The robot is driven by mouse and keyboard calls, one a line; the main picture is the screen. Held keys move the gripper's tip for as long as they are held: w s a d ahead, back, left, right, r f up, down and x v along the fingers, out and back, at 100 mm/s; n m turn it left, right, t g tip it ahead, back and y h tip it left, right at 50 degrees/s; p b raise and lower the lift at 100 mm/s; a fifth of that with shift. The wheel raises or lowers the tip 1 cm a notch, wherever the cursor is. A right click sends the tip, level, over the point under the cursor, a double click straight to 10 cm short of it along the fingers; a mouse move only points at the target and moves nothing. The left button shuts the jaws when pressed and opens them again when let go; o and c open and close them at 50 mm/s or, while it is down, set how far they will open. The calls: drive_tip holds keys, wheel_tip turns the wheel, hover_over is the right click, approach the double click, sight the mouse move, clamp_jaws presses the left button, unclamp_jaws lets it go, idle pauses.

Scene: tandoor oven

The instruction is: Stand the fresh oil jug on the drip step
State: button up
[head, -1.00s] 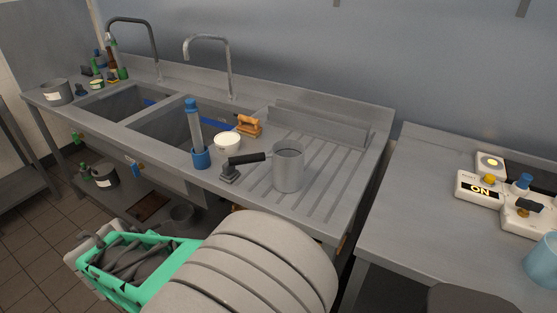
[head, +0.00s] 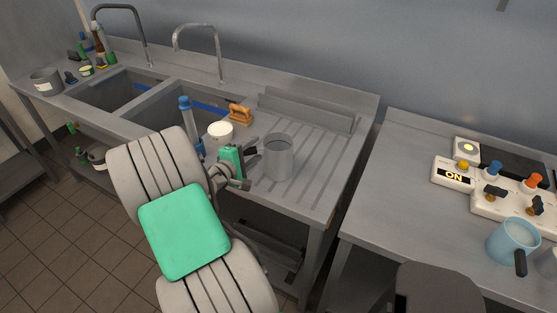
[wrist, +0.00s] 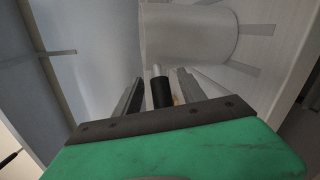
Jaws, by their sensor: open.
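A grey cylindrical jug (head: 278,158) with a black side handle stands upright on the ribbed drainboard; no label shows on it. In the wrist view the jug (wrist: 190,35) is just past the fingertips, and its black handle (wrist: 162,93) lies between the two fingers. My gripper (head: 250,158) is open around the handle, on the jug's left side; it also shows in the wrist view (wrist: 160,88). I cannot tell whether a finger touches the handle. A long raised grey step (head: 305,110) runs along the back of the drainboard, with nothing on it.
A white tub (head: 220,132), a blue-topped upright tool (head: 185,105) and a wooden-handled brush (head: 240,113) are left of the jug. Sink basins and taps lie further left. A blue jug (head: 513,240) and control boxes (head: 455,173) sit on the right counter.

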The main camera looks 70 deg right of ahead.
drive_tip(key=shift+a, duration=0.1)
drive_tip(key=shift+c, duration=0.2)
clamp_jaws()
drive_tip(key=shift+r, duration=0.1)
idle(0.9)
